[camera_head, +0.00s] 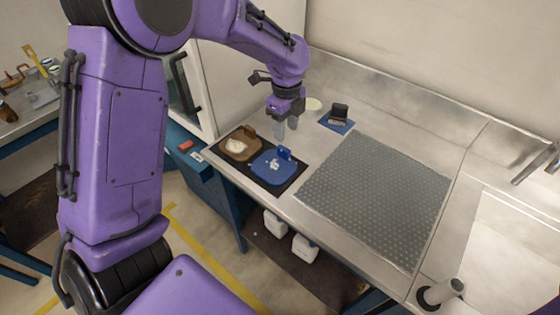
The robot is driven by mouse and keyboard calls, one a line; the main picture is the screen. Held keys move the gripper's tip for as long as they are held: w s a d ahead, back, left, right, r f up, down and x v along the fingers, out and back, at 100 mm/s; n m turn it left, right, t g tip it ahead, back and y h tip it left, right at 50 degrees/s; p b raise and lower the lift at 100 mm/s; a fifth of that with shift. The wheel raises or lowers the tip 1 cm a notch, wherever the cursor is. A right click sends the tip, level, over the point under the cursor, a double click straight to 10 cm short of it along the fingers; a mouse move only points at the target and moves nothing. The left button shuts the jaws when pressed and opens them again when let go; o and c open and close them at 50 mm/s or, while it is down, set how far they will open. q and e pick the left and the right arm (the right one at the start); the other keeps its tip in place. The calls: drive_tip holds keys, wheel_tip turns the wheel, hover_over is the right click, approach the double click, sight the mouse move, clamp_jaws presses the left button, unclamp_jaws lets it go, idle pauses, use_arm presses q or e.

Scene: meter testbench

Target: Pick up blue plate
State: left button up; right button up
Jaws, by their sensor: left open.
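The blue plate (268,171) lies on a black mat near the left end of the metal counter. It has a raised blue handle at its back edge and some small white pieces on top. My left gripper (286,127) hangs above and behind the plate, pointing down. It is open and apart from the plate, with nothing seen between its fingers. My right gripper is not in view.
A brown plate (235,152) with a white lump sits left of the blue plate on the black mat (282,189). A dark device on a blue base (337,124) stands behind. A grey textured mat (375,200) covers mid-counter. A sink (510,240) is at right.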

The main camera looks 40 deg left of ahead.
sight(284, 148)
use_arm(q)
drive_tip(key=f, duration=0.3)
drive_tip(key=f+p, duration=0.1)
drive_tip(key=f, duration=0.2)
drive_tip(key=a+f+p, duration=0.1)
drive_tip(key=f, duration=0.2)
drive_tip(key=shift+w+f, duration=0.15)
drive_tip(key=shift+w, duration=0.05)
drive_tip(key=shift+w+f, duration=0.1)
drive_tip(key=shift+f, duration=0.2)
drive_tip(key=shift+r, duration=0.15)
clamp_jaws()
